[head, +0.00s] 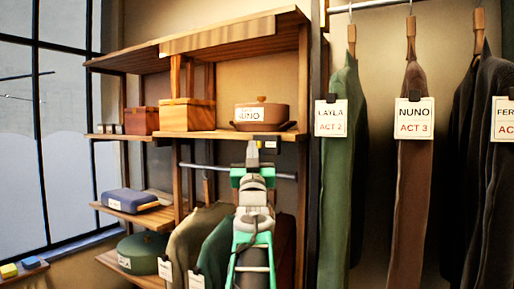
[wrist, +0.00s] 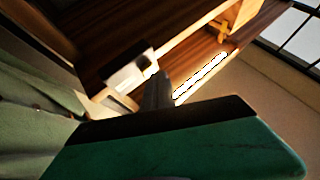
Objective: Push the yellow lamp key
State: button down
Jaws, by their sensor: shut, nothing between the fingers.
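A small yellow block (head: 9,270), which looks like the yellow lamp key, sits on a dark wooden ledge (head: 22,274) at the lower left of the head view, below the window. A blue block (head: 30,262) sits just right of it. My gripper (head: 253,150) is shut and empty, raised at the middle of the head view near the shelf's front edge, far to the right of the yellow block. In the wrist view my gripper's dark fingers (wrist: 158,90) show together. I cannot make out the yellow block in the wrist view.
A wooden shelf unit (head: 225,135) with boxes and a brown pot labelled NUNO (head: 263,112) stands behind my gripper. Labelled garments hang from a rail at the right, and others (head: 195,240) hang below the shelf. A green round case (head: 143,252) rests low at the left.

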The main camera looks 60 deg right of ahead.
jog(key=a+b, duration=0.5)
jog(key=a, duration=0.1)
jog(key=shift+s+b, duration=0.3)
jog(key=shift+b, duration=0.1)
